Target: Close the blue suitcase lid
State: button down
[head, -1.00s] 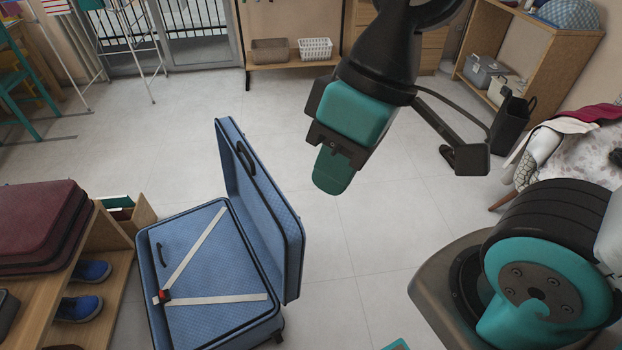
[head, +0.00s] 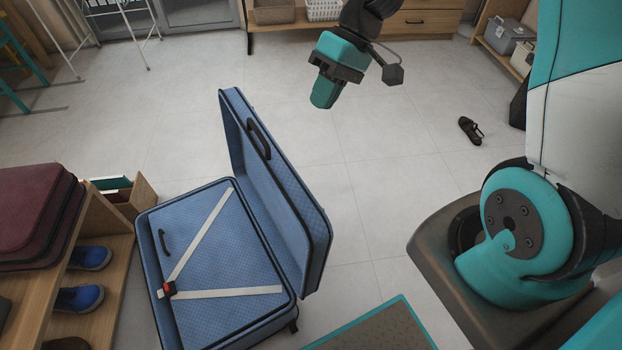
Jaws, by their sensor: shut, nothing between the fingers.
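The blue suitcase (head: 218,310) stands open on the floor in the head view. Its lid (head: 290,205) is raised on the right side, tilted a little outward, with a dark handle on its outer rim. Inside the base, white straps (head: 225,293) meet at a red and black buckle (head: 168,289). My gripper (head: 322,98) is shut and empty.
A wooden shoe rack (head: 119,265) with blue shoes and a maroon suitcase (head: 35,215) on top stands close to the left. A black sandal (head: 470,130) lies on the floor at the right. The floor beyond the suitcase is clear.

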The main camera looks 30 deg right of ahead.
jog(key=w+d+f+m+t+y+b, duration=0.1)
jog(key=w+d+f+m+y, duration=0.1)
jog(key=d+f, duration=0.5)
jog(key=w+d+f+m+y+b, duration=0.15)
jog(key=d+f, duration=0.25)
jog(key=f, duration=0.7)
jog(key=a+r+x, duration=0.1)
jog(key=r+x, duration=0.1)
jog(key=x, duration=1.1)
jog(key=shift+s+a+p, duration=0.15)
jog(key=shift+a+p, duration=0.2)
jog(key=shift+a, duration=0.05)
jog(key=shift+r+n, duration=0.1)
jog(key=shift+n, duration=0.15)
